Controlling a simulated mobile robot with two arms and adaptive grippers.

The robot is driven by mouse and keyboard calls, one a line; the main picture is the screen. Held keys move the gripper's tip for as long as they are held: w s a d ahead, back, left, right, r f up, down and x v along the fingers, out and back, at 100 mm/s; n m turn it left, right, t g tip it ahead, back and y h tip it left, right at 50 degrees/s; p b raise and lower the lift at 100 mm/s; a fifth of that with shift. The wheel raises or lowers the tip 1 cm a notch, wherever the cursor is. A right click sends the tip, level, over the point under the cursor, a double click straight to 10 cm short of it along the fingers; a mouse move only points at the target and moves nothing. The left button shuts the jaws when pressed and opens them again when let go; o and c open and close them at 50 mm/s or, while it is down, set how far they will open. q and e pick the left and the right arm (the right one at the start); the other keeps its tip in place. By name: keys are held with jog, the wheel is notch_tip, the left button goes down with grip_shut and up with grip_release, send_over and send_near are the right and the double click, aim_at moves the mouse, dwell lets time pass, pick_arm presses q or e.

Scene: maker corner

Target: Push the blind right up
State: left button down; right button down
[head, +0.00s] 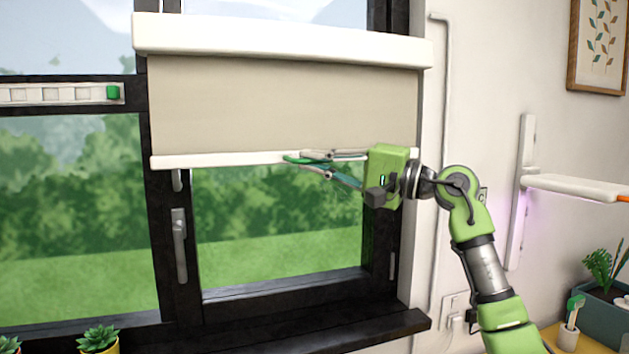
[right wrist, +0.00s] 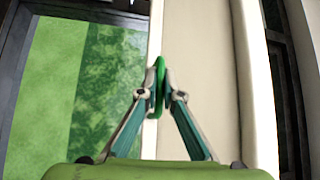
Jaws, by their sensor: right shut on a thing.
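The blind (head: 285,105) is beige cloth under a white top casing (head: 280,42). It hangs part of the way down the window, and its cloth also fills the middle of the right wrist view (right wrist: 200,80). A white bottom bar (head: 220,160) runs along its lower edge. A green pull loop (head: 291,159) is at this bar, near its middle. My right gripper (head: 308,163) reaches in from the right, shut on the loop. In the right wrist view the fingertips (right wrist: 159,88) close around the green loop (right wrist: 160,66). My left gripper is not in view.
A white strip with a green block (head: 113,92) is at the left. A wall lamp (head: 575,187) and planter (head: 605,318) are at the right. A potted plant (head: 99,340) stands below left.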

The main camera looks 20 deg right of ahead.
aim_at(315, 65)
notch_tip(315, 65, up, 18)
jog(key=p, duration=0.9)
jog(key=shift+f, duration=0.25)
jog(key=shift+s+d+r, duration=0.1)
jog(key=c, duration=2.2)
grip_release()
jog(key=v, duration=1.1)
jog(key=shift+s+d+f, duration=0.25)
